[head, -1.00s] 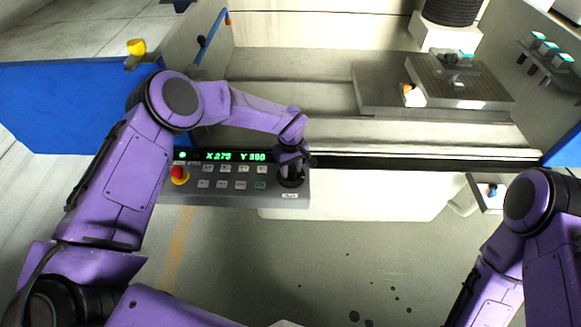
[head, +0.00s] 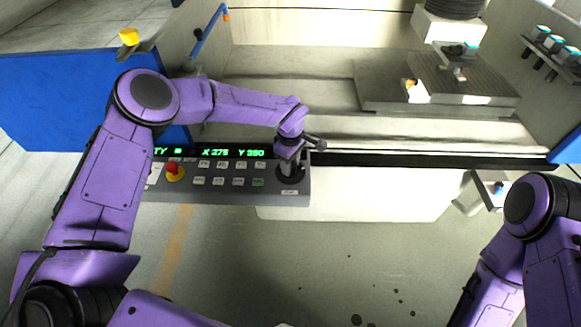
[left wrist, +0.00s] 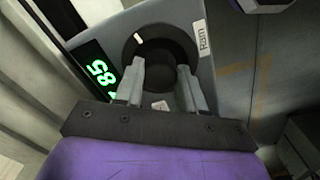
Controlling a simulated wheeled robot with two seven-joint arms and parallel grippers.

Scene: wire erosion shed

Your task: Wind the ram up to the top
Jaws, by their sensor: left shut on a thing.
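In the left wrist view, green digits "85" show in part. My right arm is at the right; its gripper is out of view.
A red button (head: 173,168) is left on the panel. Behind it is the machine's tank with a slotted block (head: 462,85). A black ribbed column (head: 453,8) on a white block (head: 445,30) is cut off at the top. A blue panel (head: 60,105) stands left.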

